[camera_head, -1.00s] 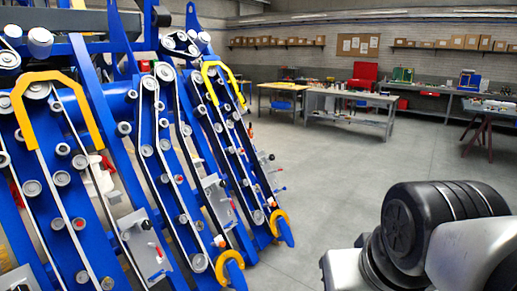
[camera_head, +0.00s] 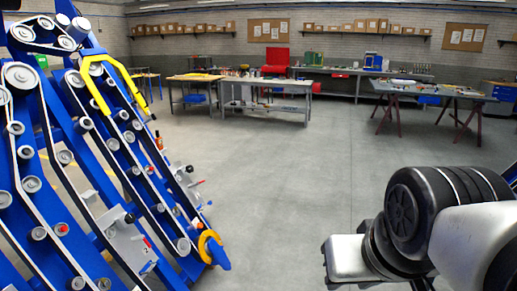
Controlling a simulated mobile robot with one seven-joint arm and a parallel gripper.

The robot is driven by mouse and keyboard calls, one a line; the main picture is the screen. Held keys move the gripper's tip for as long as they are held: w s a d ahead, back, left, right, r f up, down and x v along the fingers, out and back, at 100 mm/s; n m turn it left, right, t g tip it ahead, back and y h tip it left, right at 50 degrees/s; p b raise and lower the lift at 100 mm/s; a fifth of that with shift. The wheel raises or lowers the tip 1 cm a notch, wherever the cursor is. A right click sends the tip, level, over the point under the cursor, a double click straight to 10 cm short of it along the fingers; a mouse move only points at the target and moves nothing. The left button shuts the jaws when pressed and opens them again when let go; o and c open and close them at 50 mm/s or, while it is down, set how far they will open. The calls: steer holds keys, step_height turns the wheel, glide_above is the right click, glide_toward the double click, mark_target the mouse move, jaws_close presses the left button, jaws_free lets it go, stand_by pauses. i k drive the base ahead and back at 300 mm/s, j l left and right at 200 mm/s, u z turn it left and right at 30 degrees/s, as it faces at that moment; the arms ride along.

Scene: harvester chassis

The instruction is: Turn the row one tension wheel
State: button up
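The blue harvester chassis (camera_head: 88,188) fills the left side of the view. Its slanted rows carry grey pulleys and pale belts. Several round grey wheels show along the rows, such as a large one (camera_head: 21,75) at the upper left; I cannot tell which is the row one tension wheel. Small red-tipped levers (camera_head: 197,183) stick out on the right side of the nearest row to the floor. My arm shows at the lower right, apart from the chassis with open floor between them.
Grey concrete floor (camera_head: 300,190) is clear between the chassis and my arm and beyond. Workbenches (camera_head: 265,97) with tools stand at the back. A trestle table (camera_head: 430,92) stands at the back right. Shelves with boxes (camera_head: 380,27) line the far wall.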

mark_target(189, 169)
steer(key=i+z, duration=0.35)
steer(key=i, duration=1.15)
steer(key=i+j, duration=0.1)
steer(key=i, duration=1.5)
steer(key=i+u, duration=0.2)
steer(key=i, duration=0.3)
steer(key=i+l+u, duration=0.25)
steer(key=i, duration=0.2)
steer(key=i+l+u, duration=0.2)
steer(key=i, duration=0.25)
steer(key=i+u, duration=0.2)
steer(key=u, duration=0.2)
steer(key=i+j+u, duration=0.1)
steer(key=u, duration=0.3)
steer(key=i+l+u, duration=0.1)
steer(key=i+u, duration=0.15)
steer(key=u, duration=0.15)
steer(key=i+l+u, duration=0.1)
steer(key=u, duration=0.3)
steer(key=i+l+u, duration=0.1)
steer(key=i+u, duration=0.3)
steer(key=i+l+u, duration=0.15)
steer(key=u, duration=0.3)
steer(key=i+l+u, duration=0.25)
steer(key=u, duration=0.15)
